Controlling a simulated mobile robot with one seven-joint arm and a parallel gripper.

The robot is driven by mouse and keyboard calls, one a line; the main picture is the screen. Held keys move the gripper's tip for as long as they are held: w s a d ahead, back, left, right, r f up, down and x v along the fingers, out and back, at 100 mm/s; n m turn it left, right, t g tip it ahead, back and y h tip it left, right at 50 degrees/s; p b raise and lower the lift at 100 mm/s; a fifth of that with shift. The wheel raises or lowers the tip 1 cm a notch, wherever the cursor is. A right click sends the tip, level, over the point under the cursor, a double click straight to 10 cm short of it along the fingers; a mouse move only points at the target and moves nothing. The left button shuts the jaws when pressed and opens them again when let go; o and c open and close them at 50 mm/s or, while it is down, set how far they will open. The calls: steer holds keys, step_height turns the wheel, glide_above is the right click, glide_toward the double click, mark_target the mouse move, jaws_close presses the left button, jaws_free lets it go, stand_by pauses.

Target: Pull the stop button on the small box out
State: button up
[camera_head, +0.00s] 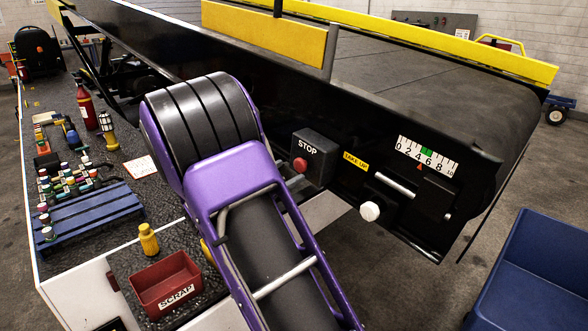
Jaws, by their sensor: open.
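The small black box (316,158) marked STOP is fixed to the dark side panel of the belt loader. Its red stop button (300,164) sits on the lower left of the box face. I cannot tell from this angle whether the button is in or out. My purple and black arm rises from the bottom middle, its bend just left of the box. My gripper cannot be made out. Dark grey parts show between my arm and the box, just below the button, but I cannot tell what they are.
Right of the box are a yellow label (355,161), a white knob (370,211) and a number scale (427,157). A bench (125,225) at left carries a blue rack (90,217), a yellow bottle (148,240) and a red SCRAP bin (166,285). A blue bin (535,285) stands lower right.

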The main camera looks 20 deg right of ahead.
mark_target(298, 166)
steer(key=shift+x, duration=1.8)
jaws_close()
